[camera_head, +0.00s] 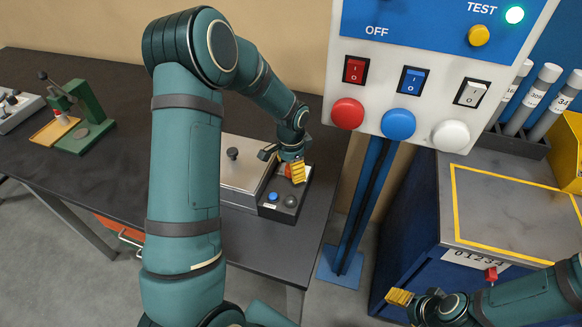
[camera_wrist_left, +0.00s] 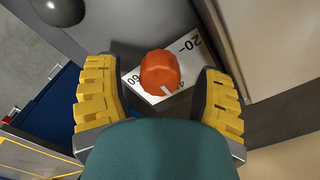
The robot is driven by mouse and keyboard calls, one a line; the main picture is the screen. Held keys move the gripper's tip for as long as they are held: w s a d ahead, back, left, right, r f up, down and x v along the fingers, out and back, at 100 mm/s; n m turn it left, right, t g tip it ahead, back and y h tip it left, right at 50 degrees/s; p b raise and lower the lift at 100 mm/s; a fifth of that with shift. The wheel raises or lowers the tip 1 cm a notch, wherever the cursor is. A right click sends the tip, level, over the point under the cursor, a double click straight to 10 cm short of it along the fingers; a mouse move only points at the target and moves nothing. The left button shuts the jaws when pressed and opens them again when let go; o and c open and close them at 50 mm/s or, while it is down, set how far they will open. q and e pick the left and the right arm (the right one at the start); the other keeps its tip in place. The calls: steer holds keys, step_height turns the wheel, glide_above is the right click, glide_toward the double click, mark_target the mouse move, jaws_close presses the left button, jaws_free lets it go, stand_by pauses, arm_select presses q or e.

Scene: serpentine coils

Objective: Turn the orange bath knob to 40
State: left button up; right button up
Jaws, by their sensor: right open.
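A white line shows on the knob's lower edge in the left wrist view. My left gripper (camera_wrist_left: 157,82) is open, with one yellow finger on each side of the knob and gaps between. In the head view my left gripper (camera_head: 293,170) is over the bath's control panel and mostly covers the knob (camera_head: 287,171). The metal-lidded bath (camera_head: 240,165) is beside it. My right gripper (camera_head: 410,298) is open and empty at the lower right.
The panel has a blue button (camera_head: 273,196) and a grey dome (camera_head: 291,201). A switch box (camera_head: 430,70) on a blue post (camera_head: 362,205) stands to the right. A green press (camera_head: 85,118) is at the left. The dark table (camera_head: 115,170) has free room between.

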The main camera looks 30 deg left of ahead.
arm_select(q)
step_height(320, 180, up, 12)
stand_by(0.6)
stand_by(0.5)
